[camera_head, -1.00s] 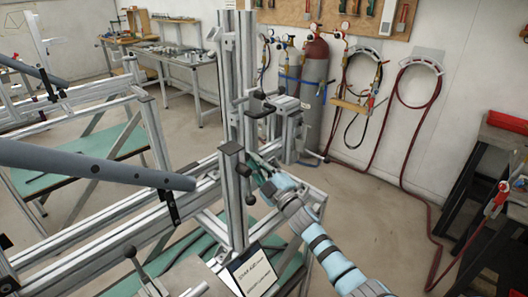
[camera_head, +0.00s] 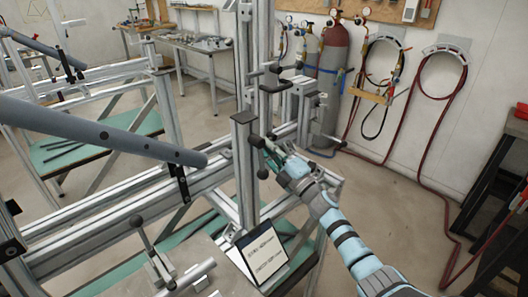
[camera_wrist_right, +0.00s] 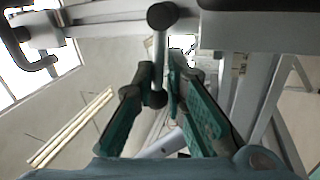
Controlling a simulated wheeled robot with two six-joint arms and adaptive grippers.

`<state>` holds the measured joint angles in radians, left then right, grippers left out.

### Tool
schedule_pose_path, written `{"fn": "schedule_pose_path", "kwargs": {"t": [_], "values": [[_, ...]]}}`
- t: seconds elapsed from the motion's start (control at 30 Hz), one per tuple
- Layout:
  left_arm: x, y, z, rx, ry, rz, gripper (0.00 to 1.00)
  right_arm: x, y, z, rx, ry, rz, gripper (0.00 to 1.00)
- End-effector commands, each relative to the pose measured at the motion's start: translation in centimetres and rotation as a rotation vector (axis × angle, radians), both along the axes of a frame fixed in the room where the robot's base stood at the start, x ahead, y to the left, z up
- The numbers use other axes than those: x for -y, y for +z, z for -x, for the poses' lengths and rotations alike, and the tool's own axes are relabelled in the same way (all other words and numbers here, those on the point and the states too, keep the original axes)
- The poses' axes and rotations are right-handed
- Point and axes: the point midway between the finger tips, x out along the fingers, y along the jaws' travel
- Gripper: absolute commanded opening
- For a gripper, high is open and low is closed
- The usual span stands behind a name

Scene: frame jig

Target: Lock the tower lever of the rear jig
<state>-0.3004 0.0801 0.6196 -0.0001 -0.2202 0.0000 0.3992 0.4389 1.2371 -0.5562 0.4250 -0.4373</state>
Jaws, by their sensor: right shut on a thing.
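The tower of the rear jig (camera_head: 244,190) is an upright aluminium profile with black caps. The tower lever (camera_head: 262,173) has a black ball knob, which shows on the tower's right side. My right gripper (camera_head: 270,148) reaches it from the lower right, its teal fingers against the tower. In the right wrist view the lever (camera_wrist_right: 160,50) is a short grey rod with a dark round end at the top and a dark ball below. The rod runs between the fingers of the right gripper (camera_wrist_right: 163,75), which is shut on it. My left gripper is out of view.
A grey tube (camera_head: 100,130) with a rounded end crosses from the left towards the tower. A second lever (camera_head: 140,230) stands at the front left. A sign (camera_head: 262,252) leans below the tower. Gas cylinders (camera_head: 333,75) and hoses stand behind. The floor at right is fairly clear.

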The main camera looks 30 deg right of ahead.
Motion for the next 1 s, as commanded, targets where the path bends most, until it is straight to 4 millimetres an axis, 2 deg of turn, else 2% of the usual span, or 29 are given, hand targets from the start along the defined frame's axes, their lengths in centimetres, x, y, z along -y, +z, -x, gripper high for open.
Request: {"fn": "schedule_pose_path", "kwargs": {"t": [0.03,0.1,0.67,0.7,0.77,1.0], "values": [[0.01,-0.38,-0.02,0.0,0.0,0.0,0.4,-0.11,-0.69,0.06,-0.003,0.002,0.012,0.0],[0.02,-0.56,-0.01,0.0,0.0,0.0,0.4,-0.11,-0.78,0.06,0.001,0.002,0.032,0.0],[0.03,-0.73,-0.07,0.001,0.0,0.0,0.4,-0.21,-0.81,0.06,0.009,0.004,0.061,0.0],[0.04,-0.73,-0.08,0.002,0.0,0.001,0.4,-0.21,-0.81,0.06,0.009,0.004,0.061,0.19],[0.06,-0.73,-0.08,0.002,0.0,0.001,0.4,-0.17,-0.76,0.06,0.01,0.004,0.062,0.28],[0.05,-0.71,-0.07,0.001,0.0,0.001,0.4,-0.08,-0.55,0.02,0.012,0.001,0.062,0.29]]}}
